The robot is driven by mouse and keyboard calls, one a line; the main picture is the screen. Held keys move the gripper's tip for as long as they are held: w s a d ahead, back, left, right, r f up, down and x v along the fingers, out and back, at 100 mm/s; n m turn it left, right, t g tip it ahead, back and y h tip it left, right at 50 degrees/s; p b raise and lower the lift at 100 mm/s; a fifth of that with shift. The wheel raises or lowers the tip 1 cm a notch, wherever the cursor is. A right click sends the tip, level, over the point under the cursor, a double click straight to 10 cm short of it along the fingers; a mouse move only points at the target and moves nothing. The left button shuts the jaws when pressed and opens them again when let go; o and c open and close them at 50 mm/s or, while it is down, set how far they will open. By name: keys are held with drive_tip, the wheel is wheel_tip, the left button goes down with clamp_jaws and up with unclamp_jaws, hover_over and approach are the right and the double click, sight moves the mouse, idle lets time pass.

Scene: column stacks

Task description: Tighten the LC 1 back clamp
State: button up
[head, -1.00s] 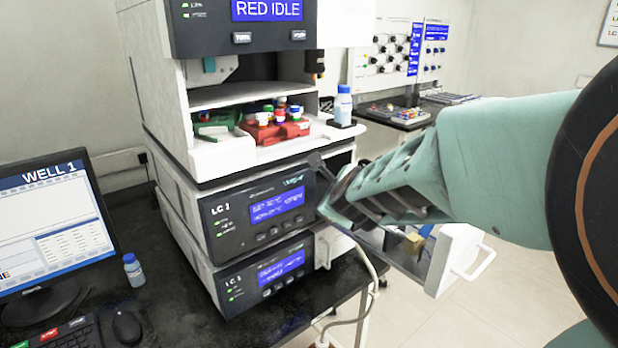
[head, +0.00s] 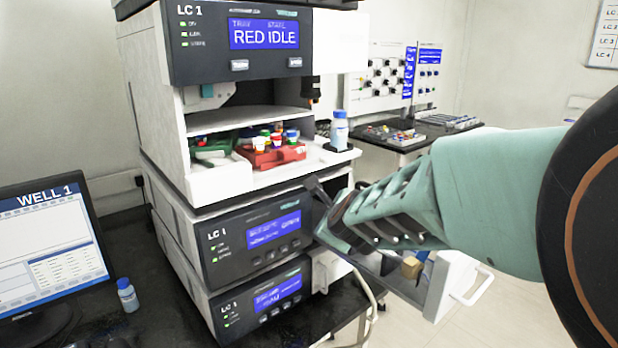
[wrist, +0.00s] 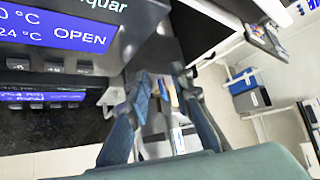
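The LC 1 stack (head: 165,215) stands on the dark bench in the head view, with labelled front modules. The upper column module (head: 257,240) also shows at the left of the wrist view (wrist: 60,32), its display reading OPEN. My gripper (head: 320,210) is beside that module's right front edge. In the wrist view its two fingers (wrist: 160,76) are apart, with nothing clearly held between them. A grey part lies beyond and between the fingers, too blurred to name. I cannot make out the back clamp in either view; the module's right side is largely hidden by my gripper.
A white panel with a handle (head: 450,285) juts out below my arm, with a tan block (head: 411,267) beside it. A pale cable (head: 372,295) hangs at the bench edge. A blue-capped bottle (head: 339,130) stands on the tray above. Floor is open at right.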

drive_tip(key=shift+w+d+r+m+g+y, duration=0.2)
drive_tip(key=shift+r+m+g+y, duration=0.1)
drive_tip(key=shift+g, duration=0.1)
